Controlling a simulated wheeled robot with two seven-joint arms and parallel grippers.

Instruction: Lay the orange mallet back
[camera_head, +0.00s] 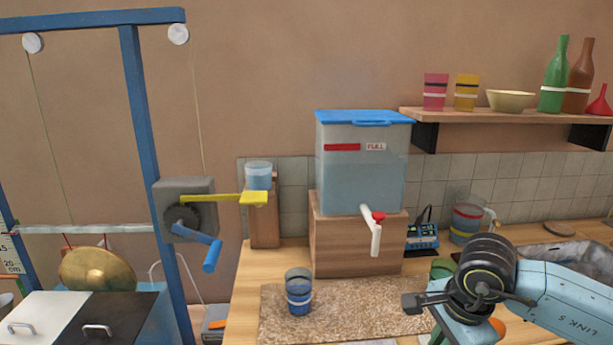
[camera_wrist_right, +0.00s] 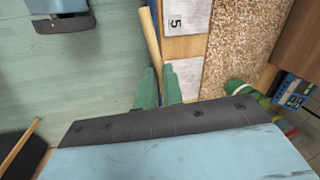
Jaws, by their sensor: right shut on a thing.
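My right gripper (camera_wrist_right: 160,86) shows in the right wrist view as two green fingers, shut on a pale wooden stick (camera_wrist_right: 150,38), which appears to be the mallet's handle. The stick runs up past a counter edge beside a pale pad marked 5. No orange head shows on the visible part of it. In the head view my right arm comes in from the right and hides its fingertips. A small orange rounded thing (camera_head: 498,327) shows beneath the wrist; I cannot tell whether it is the mallet's head. My left gripper is not in view.
A blue-banded cup (camera_head: 298,291) stands on the speckled mat (camera_head: 345,318). The water tank (camera_head: 361,165) with its tap stands on a wooden block behind. A gong (camera_head: 97,276) hangs at left. Another stick (camera_wrist_right: 17,147) shows at the wrist view's lower left.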

